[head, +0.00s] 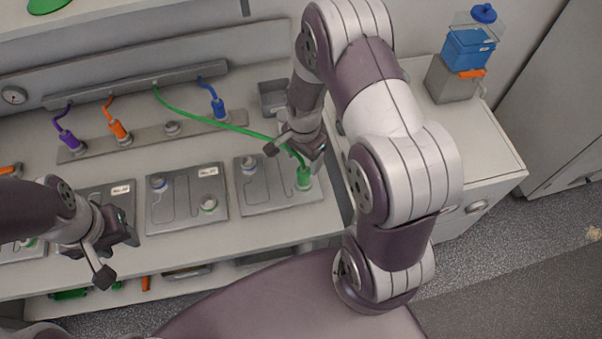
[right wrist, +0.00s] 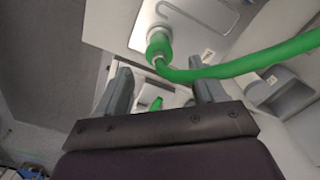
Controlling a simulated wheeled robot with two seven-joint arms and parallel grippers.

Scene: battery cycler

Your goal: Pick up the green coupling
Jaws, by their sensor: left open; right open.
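The green coupling (head: 304,178) stands on the right end of the rightmost grey plate (head: 262,205) in the head view. Its green hose (head: 215,122) runs back to a rail on the bench wall. In the right wrist view the coupling (right wrist: 159,45) is beyond the fingertips, with the hose (right wrist: 245,66) leading off to the right. My right gripper (head: 296,147) is just above and behind the coupling; its fingers (right wrist: 165,88) are apart and nothing is held between them. My left gripper (head: 116,258) is open and empty at the left front of the bench.
Purple (head: 68,139), orange (head: 117,130) and blue (head: 219,108) couplings stand on a strip behind the plates. A grey bin (head: 272,97) is near my right arm. A side cabinet (head: 475,150) carries a blue container (head: 467,50). The middle plate (head: 187,212) is free of hoses.

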